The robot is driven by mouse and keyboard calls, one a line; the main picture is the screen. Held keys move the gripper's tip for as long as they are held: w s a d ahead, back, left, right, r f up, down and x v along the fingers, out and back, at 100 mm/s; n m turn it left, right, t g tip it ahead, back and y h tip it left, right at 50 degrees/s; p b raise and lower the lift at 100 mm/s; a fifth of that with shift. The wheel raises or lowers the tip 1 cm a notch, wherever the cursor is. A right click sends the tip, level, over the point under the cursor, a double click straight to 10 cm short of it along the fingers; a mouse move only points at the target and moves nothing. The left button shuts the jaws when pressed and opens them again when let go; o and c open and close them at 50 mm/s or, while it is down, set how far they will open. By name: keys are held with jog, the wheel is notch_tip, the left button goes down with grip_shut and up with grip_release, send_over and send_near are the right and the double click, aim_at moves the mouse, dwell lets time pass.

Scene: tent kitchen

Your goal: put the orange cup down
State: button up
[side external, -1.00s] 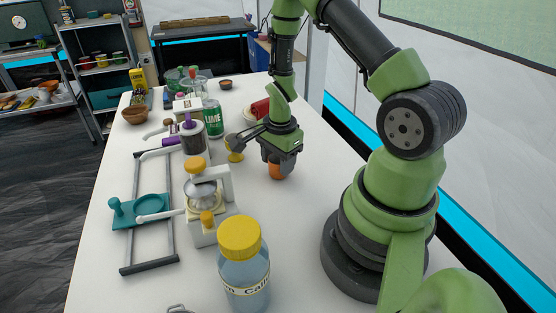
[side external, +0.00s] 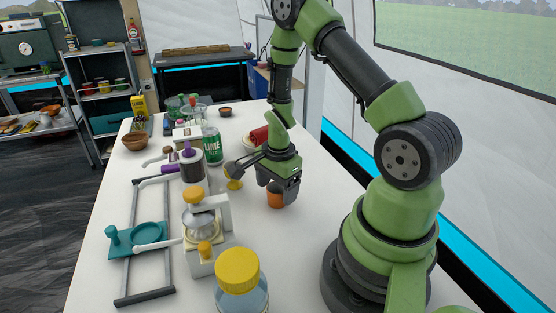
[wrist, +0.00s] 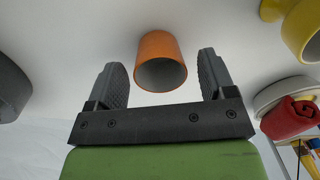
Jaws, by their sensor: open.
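The orange cup (side external: 276,199) stands on the white table directly below my gripper (side external: 278,184) in the side view. In the wrist view the cup (wrist: 160,62) shows its round open mouth toward the camera. My gripper (wrist: 161,82) is open, with one finger on each side of the cup. A gap shows between the cup and each finger in the wrist view. The fingers partly hide the cup's upper part in the side view.
A yellow cup (side external: 234,182) stands just left of my gripper. The table right of the cup is clear.

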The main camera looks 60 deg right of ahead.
jog(key=s+a+r+n+t, duration=0.15)
jog(key=a+r+n, duration=0.25)
jog(key=r, duration=0.7)
jog(key=a+r+n+t, duration=0.2)
jog(key=a+r+n, duration=0.15)
jog(key=r, duration=0.75)
jog(key=s+a+r+n+t+y, duration=0.2)
jog(key=s+a+r+n+t, duration=0.1)
jog(key=s+a+r+n, duration=0.3)
jog(key=s+a+n, duration=0.2)
jog(key=n, duration=0.2)
jog(key=shift+r, duration=0.3)
